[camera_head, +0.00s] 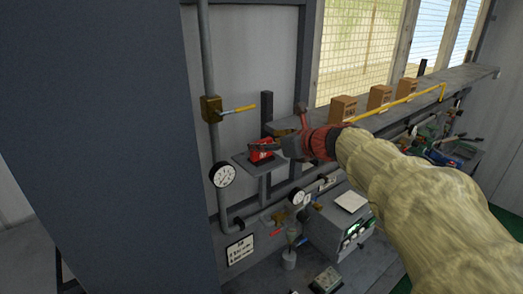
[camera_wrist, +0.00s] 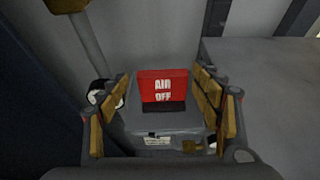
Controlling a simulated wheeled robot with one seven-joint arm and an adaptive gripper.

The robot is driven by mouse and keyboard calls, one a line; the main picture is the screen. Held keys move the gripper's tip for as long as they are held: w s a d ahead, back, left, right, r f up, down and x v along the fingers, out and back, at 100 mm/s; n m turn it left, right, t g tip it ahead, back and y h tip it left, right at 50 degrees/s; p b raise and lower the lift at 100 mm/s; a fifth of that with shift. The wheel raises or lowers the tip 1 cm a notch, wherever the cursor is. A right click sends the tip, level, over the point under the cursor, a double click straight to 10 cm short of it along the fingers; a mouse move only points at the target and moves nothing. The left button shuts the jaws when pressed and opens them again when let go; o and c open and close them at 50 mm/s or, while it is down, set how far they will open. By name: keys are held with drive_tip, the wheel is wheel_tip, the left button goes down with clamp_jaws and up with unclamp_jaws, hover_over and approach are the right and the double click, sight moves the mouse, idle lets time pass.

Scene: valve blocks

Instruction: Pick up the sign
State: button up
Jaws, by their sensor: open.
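The sign is a small red block lettered "AIR OFF" in white, with a dark base. In the wrist view the sign (camera_wrist: 163,87) stands upright on a small grey shelf (camera_wrist: 150,121), between my open fingers and a little beyond them. My gripper (camera_wrist: 160,110) has tan-padded fingers, one on each side of the sign, with gaps on both sides. In the head view the sign (camera_head: 261,151) sits on the small shelf (camera_head: 244,163), and my gripper (camera_head: 268,146) reaches it from the right, partly overlapping it.
A vertical pipe with a yellow-handled valve (camera_head: 212,109) and a round gauge (camera_head: 222,175) stand left of the small shelf. Several brown boxes (camera_head: 343,108) sit on the long shelf behind my arm. A grey box (camera_head: 338,225) and other fittings lie below.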

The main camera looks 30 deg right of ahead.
drive_tip(key=x, duration=0.2)
drive_tip(key=p+x, duration=0.1)
drive_tip(key=x, duration=0.5)
drive_tip(key=shift+w+d+f+p, duration=0.15)
drive_tip(key=shift+f+p, duration=0.2)
drive_tip(key=shift+f, duration=0.05)
drive_tip(key=shift+c, duration=1.2)
drive_tip(key=c, duration=0.7)
drive_tip(key=shift+c, duration=1.1)
